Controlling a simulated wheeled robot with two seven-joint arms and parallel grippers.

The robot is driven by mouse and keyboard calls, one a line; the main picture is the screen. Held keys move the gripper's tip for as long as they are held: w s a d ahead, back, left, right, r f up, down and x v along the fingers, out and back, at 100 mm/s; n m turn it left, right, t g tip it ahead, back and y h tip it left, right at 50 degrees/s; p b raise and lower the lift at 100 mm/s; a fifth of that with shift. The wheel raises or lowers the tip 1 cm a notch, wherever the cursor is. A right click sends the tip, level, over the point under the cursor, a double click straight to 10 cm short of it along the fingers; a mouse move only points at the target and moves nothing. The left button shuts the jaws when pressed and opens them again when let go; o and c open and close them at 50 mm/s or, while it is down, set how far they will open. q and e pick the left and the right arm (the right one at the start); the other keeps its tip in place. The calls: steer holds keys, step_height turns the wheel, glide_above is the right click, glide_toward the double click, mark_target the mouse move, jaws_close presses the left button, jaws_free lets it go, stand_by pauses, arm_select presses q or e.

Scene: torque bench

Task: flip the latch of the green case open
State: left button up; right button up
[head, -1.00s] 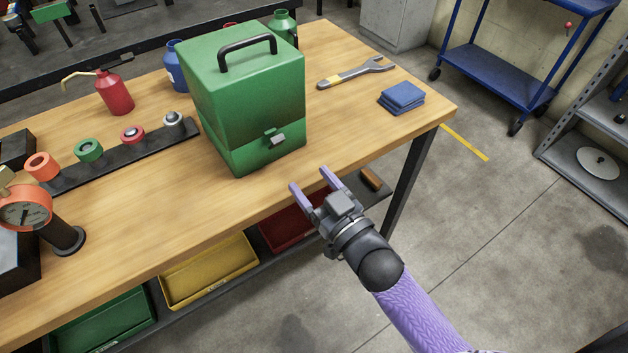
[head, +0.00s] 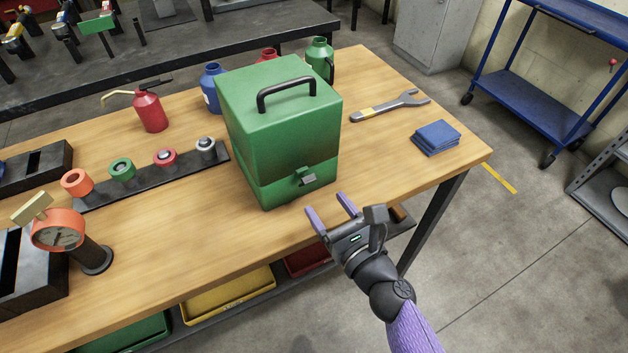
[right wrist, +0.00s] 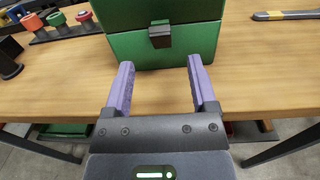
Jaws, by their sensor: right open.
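The green case (head: 285,130) stands upright on the wooden bench, its black handle (head: 286,92) on top. The latch also shows in the right wrist view (right wrist: 160,34), at the seam between lid and body. My right gripper (head: 328,205) is open and empty, just in front of the case and below the latch. In the right wrist view its two purple fingers (right wrist: 157,75) point at the case, one to each side of the latch, apart from it. My left gripper is out of view.
A wrench (head: 390,106) and blue cloths (head: 436,137) lie right of the case. A black rack (head: 150,175) with several coloured rings, a red oil can (head: 150,110) and an orange gauge (head: 60,231) stand to the left. The bench front between gauge and case is clear.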

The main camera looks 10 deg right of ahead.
mark_target(306, 181)
steer(key=x, duration=0.5)
steer(key=shift+w+a, duration=0.1)
steer(key=shift+w, duration=0.1)
jaws_close()
